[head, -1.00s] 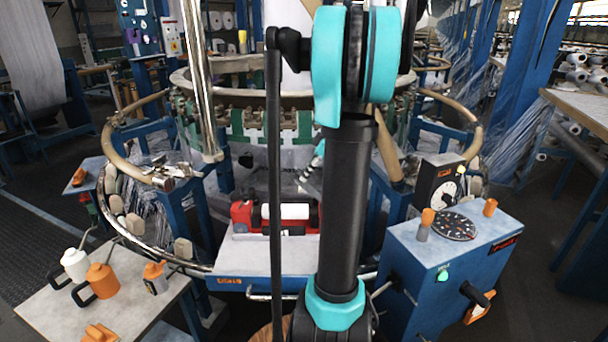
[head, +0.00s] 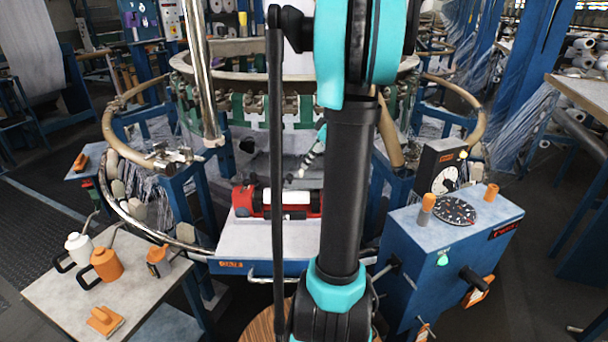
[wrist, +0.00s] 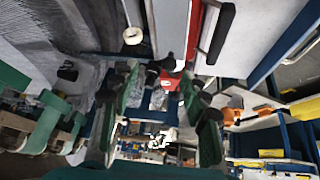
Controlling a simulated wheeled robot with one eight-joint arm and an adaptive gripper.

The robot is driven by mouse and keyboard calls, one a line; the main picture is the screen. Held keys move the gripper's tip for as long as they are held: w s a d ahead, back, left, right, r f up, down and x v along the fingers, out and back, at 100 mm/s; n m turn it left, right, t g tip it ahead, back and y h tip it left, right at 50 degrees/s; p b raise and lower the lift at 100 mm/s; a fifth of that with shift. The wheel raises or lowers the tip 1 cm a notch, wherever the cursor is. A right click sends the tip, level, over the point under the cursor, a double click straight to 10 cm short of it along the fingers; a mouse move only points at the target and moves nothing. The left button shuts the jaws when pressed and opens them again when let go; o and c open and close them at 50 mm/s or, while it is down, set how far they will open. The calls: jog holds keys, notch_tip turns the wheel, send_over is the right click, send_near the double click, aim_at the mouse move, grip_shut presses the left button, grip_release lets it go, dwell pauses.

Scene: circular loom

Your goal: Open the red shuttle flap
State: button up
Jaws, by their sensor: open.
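The red shuttle (head: 243,203) lies on a pale tray with a blue front edge, in the middle of the head view. A white roll (head: 290,197) sits along it. My arm crosses in front of its right side, and I cannot make out the flap clearly. My gripper (wrist: 152,72) shows in the wrist view, with its dark-tipped fingers spread apart and nothing seen between them. A narrow red strip (wrist: 194,28) shows above the right finger, but I cannot tell whether it is the shuttle.
The loom's tan ring (head: 470,95) curves around the tray. A blue control box (head: 440,250) with dials stands at the right. A side table (head: 60,290) with white and orange cans stands at the left. A chrome post (head: 200,75) rises left of the shuttle.

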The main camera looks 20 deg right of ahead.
jog(key=shift+h, duration=0.3)
jog(key=a, duration=0.1)
jog(key=w+a+f, duration=0.1)
jog(key=a+f, duration=0.1)
jog(key=shift+w+a, duration=0.25)
jog(key=shift+w+a+f+g+h, duration=0.2)
jog(key=shift+a+f+g+h, duration=0.15)
jog(key=shift+a+f+h, duration=0.2)
jog(key=shift+w+a+f+g+h, duration=0.2)
jog(key=shift+a+f+g+h, duration=0.2)
jog(key=shift+f+h, duration=0.25)
jog(key=f+h, duration=0.1)
jog(key=a, duration=0.1)
jog(key=f+g+h, duration=0.1)
jog(key=shift+w+a+f+n+h, duration=0.15)
jog(key=shift+w+f+n+h, duration=0.15)
jog(key=s+a+r, duration=0.2)
jog(key=s+r, duration=0.1)
jog(key=r, duration=1.4)
jog(key=s+a+f+m+t, duration=0.1)
jog(key=s+a+f+m, duration=0.3)
jog(key=s+f, duration=0.6)
jog(key=s+a+f+m+t+y, duration=0.1)
jog(key=s+a+f+m, duration=0.2)
jog(key=s+f+m, duration=0.3)
jog(key=shift+s+a+f+m, duration=0.35)
jog(key=shift+s+f, duration=1.75)
jog(key=shift+f, duration=0.55)
